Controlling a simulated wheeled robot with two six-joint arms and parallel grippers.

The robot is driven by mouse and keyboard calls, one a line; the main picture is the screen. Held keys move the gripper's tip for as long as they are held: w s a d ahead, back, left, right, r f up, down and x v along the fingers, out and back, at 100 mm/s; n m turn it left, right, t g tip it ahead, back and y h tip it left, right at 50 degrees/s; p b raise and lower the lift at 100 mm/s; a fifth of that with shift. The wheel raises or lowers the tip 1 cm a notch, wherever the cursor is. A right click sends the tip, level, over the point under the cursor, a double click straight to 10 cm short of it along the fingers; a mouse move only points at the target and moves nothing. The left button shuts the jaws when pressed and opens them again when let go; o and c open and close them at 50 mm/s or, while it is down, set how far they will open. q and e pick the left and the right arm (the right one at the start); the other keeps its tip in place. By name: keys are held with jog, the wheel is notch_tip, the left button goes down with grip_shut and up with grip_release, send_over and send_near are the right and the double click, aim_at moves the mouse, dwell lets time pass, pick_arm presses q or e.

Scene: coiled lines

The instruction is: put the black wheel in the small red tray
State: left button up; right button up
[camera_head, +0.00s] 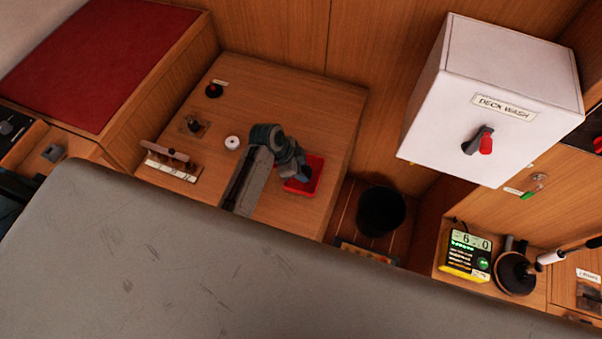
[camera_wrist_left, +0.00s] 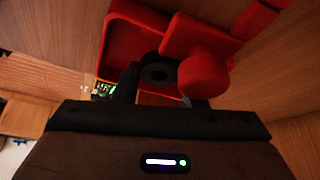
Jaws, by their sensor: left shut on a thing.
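The small red tray (camera_head: 316,172) is on the wooden tabletop, near its right edge in the head view. My left gripper (camera_head: 302,175) is over the tray, pointing down toward it. In the left wrist view the gripper is shut on the black wheel (camera_wrist_left: 158,73), whose round hole faces the camera. The tray (camera_wrist_left: 124,38) lies behind the wheel there. A rounded red piece (camera_wrist_left: 205,75) beside the wheel hides part of the tray; I cannot tell what it is. Whether the wheel touches the tray is unclear. My right gripper is not in view.
A white roll (camera_head: 232,143), a black knob with a red top (camera_head: 213,90) and a labelled rack (camera_head: 172,168) stand left of my arm on the tabletop (camera_head: 290,85). A black bin (camera_head: 381,211) is below right. A white DECK WASH box (camera_head: 490,110) juts out at right.

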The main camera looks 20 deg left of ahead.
pick_arm(q)
jog(key=shift+f, duration=0.5)
jog(key=shift+r, duration=0.1)
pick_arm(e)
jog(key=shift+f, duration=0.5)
pick_arm(q)
jog(key=o, duration=1)
jog(key=shift+c, duration=0.2)
jog(key=b+v, duration=0.1)
jog(key=v, duration=1.1)
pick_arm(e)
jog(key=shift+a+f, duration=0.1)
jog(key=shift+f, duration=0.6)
pick_arm(q)
jog(key=shift+r, duration=0.1)
